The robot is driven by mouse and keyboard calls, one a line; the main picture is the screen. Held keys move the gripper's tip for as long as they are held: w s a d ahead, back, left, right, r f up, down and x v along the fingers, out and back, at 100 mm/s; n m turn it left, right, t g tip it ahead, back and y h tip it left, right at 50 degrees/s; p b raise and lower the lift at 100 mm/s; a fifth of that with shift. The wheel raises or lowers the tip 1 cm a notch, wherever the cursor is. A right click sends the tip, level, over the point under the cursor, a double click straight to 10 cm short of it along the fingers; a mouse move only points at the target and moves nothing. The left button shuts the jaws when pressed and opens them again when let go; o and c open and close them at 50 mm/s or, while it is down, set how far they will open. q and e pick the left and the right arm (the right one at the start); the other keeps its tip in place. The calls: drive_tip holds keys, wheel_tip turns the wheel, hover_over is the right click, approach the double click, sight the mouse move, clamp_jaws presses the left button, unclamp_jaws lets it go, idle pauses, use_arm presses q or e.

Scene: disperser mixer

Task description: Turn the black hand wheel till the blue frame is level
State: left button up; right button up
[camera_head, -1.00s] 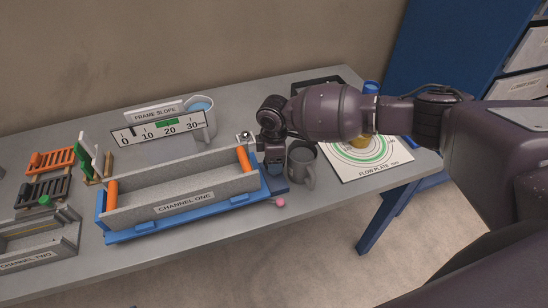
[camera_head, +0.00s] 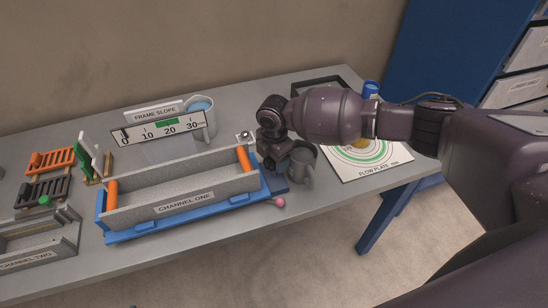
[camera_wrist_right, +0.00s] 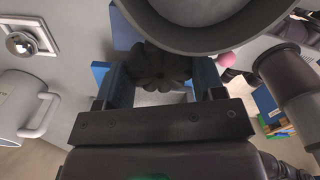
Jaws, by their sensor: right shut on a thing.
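The blue frame (camera_head: 150,229) lies on the grey table and carries the grey trough marked CHANNEL ONE (camera_head: 217,183) between two orange rollers. Its slope is hard to judge by eye. The FRAME SLOPE scale (camera_head: 160,130) stands behind it, with a green band near 20; I cannot make out a sure pointer reading. My right gripper (camera_head: 271,166) is at the frame's right end. In the right wrist view, the black lobed hand wheel (camera_wrist_right: 158,68) sits between the two fingers of this gripper, which is shut on it. In the head view the gripper hides the wheel. My left gripper is out of view.
A grey mug (camera_head: 302,165) stands close to the right of my right gripper. A pink ball (camera_head: 279,202) is at the frame's front right corner. The FLOW PLATE sheet (camera_head: 385,171) lies further right. A jug (camera_head: 204,110) stands behind the scale.

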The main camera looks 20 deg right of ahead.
drive_tip(key=shift+n, duration=1.1)
drive_tip(key=o, duration=0.9)
use_arm(q)
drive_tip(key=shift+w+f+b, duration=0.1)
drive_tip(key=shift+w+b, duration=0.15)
drive_tip(key=shift+b, duration=0.25)
use_arm(e)
wheel_tip(320, 180, up, 11)
drive_tip(key=shift+f, duration=0.1)
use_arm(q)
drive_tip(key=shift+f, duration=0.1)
